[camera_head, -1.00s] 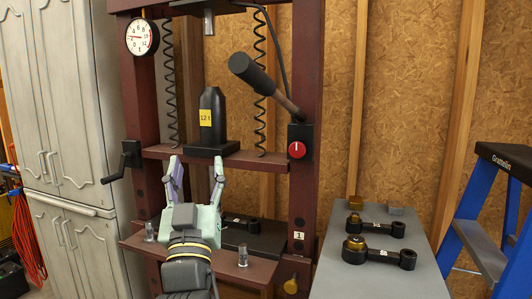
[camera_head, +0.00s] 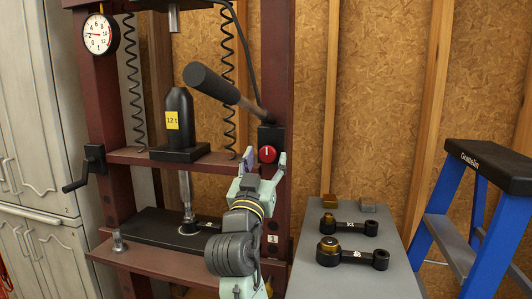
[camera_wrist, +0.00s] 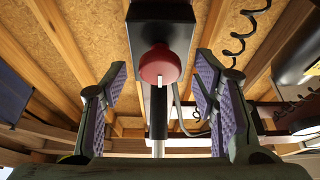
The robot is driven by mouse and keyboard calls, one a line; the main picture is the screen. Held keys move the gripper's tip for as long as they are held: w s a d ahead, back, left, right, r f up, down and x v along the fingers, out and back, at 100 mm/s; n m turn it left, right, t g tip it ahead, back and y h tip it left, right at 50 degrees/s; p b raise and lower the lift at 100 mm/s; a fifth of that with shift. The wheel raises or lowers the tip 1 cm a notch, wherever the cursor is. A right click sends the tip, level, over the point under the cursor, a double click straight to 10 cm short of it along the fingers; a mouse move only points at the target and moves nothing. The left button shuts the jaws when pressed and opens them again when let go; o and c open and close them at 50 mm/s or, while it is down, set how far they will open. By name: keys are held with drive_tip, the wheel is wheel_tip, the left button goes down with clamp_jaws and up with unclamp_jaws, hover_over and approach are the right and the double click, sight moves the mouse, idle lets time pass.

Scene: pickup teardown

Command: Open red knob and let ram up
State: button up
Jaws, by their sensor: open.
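The round red knob (camera_head: 267,154) with a white pointer mark is on a black box on the press's right upright. In the wrist view the knob (camera_wrist: 160,64) sits between the two finger pads, above the middle. My gripper (camera_head: 265,163) is open, fingers pointing up, just below and in front of the knob; I see no contact. The black jack (camera_head: 179,115) with a yellow 12 t label stands on the press's middle beam. The silver ram (camera_head: 186,192) reaches down from it to the black part on the lower bed; exact contact is unclear.
The black pump handle (camera_head: 212,83) slants above the knob. A grey bench (camera_head: 345,275) with two black link arms (camera_head: 348,225) (camera_head: 352,256) is at right, beside a blue step ladder (camera_head: 444,200). The gauge (camera_head: 100,34) is at upper left.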

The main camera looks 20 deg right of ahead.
drive_tip(key=shift+w+d+r, duration=0.25)
drive_tip(key=shift+w+d, duration=0.1)
drive_tip(key=shift+w, duration=0.15)
drive_tip(key=c, duration=1.2)
drive_tip(key=shift+o, duration=0.2)
